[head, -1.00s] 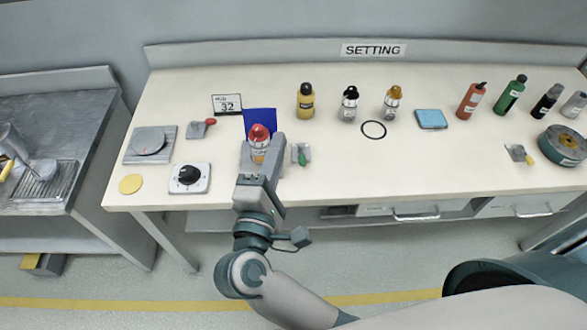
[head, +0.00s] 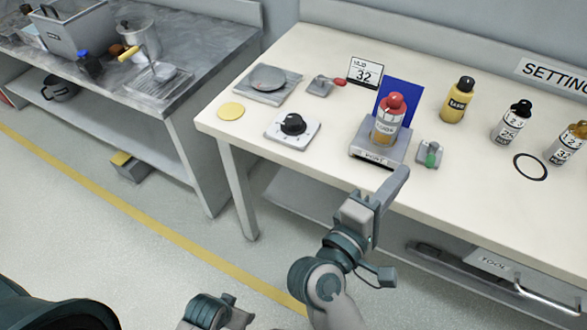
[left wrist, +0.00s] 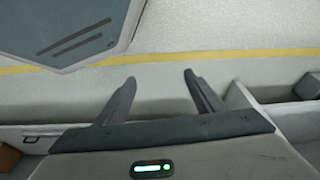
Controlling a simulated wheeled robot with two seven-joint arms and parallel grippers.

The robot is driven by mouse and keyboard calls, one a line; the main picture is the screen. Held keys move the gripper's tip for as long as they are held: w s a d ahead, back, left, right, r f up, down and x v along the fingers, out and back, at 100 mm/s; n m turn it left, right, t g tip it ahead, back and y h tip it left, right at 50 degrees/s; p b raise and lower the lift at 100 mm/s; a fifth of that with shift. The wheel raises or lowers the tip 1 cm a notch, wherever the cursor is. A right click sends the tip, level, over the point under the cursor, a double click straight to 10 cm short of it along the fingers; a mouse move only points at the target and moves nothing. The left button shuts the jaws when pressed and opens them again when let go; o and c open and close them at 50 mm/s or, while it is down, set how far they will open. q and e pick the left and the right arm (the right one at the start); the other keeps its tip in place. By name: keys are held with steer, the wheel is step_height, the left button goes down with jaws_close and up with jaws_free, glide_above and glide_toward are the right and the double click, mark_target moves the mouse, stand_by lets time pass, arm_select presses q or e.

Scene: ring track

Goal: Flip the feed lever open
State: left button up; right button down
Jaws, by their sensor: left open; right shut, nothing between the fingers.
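Two small levers on grey bases stand on the cream table: one with a red handle (head: 338,83) and one with a green handle (head: 431,158). I cannot read a feed label on either. A red-capped bottle (head: 389,118) stands upright on a grey block (head: 365,152) between them. My right gripper (head: 402,174) is shut and empty at the table's front edge, below and left of the green-handled lever, apart from it. My left gripper (left wrist: 160,90) is open and empty over the floor in the left wrist view; its fingers are not clear in the head view.
A dial (head: 292,124), a yellow disc (head: 231,111), a grey plate device (head: 267,79) and a card reading 32 (head: 365,73) are on the left. A blue panel (head: 404,100) stands behind the bottle. A metal side bench (head: 200,60) is left.

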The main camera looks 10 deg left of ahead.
mark_target(431, 157)
arm_select(q)
steer(key=shift+w+b+v, duration=0.15)
steer(key=shift+b+v, duration=0.8)
steer(key=shift+b, duration=0.3)
steer(key=shift+w+b+v, duration=0.15)
steer(key=shift+b+v, duration=0.8)
steer(key=shift+b, duration=0.25)
arm_select(e)
step_height(431, 157, down, 6)
steer(key=shift+f, duration=0.25)
arm_select(q)
steer(key=shift+r, duration=0.1)
arm_select(e)
steer(key=shift+w+d, duration=0.1)
steer(key=p+x, duration=0.2)
steer(key=x, duration=0.6)
steer(key=shift+w+d+r, duration=0.1)
steer(key=shift+r, duration=0.05)
steer(key=shift+w+d, duration=0.35)
steer(key=shift+w, duration=0.3)
arm_select(q)
steer(key=x, duration=0.5)
steer(key=shift+s+a, duration=0.35)
steer(key=shift+f, duration=0.2)
